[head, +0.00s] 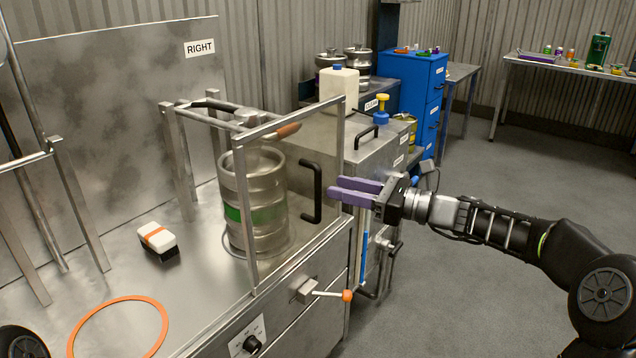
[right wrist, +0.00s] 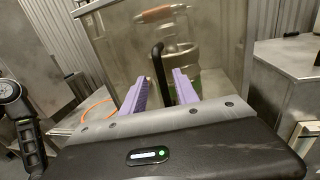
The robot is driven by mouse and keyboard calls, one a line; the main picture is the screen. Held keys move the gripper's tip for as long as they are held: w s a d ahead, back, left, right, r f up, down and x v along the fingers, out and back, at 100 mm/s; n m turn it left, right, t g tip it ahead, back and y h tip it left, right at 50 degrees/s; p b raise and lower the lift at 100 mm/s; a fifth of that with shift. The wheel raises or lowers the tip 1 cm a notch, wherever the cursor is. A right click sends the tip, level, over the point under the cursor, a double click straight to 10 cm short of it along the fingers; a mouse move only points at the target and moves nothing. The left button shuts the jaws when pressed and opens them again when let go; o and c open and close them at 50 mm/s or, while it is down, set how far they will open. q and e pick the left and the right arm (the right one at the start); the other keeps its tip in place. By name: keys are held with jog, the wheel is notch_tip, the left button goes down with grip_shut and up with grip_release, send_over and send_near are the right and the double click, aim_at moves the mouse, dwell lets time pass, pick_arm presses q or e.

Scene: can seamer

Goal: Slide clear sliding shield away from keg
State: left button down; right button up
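The clear sliding shield (head: 325,140) is a see-through panel in a metal frame, standing at the right side of the bench. A steel keg (head: 233,190) with a green band stands upright behind it; the keg also shows through the panel in the right wrist view (right wrist: 181,62). The shield's black vertical handle (head: 311,192) is on its near face. My right gripper (head: 331,190) has purple fingers, open and empty, just right of the handle. In the right wrist view the handle (right wrist: 159,68) lies between and ahead of the fingers. My left gripper is out of sight.
A white-and-black brush-like block (head: 157,243) and an orange ring (head: 118,300) lie on the steel bench. An orange-tipped lever (head: 330,294) sticks out of the bench front. A steel cabinet (head: 368,160) stands behind my right gripper. The floor at right is free.

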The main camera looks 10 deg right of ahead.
jog(key=x, duration=0.6)
jog(key=shift+a, duration=0.1)
jog(key=shift+c, duration=0.2)
grip_shut()
dwell(1.1)
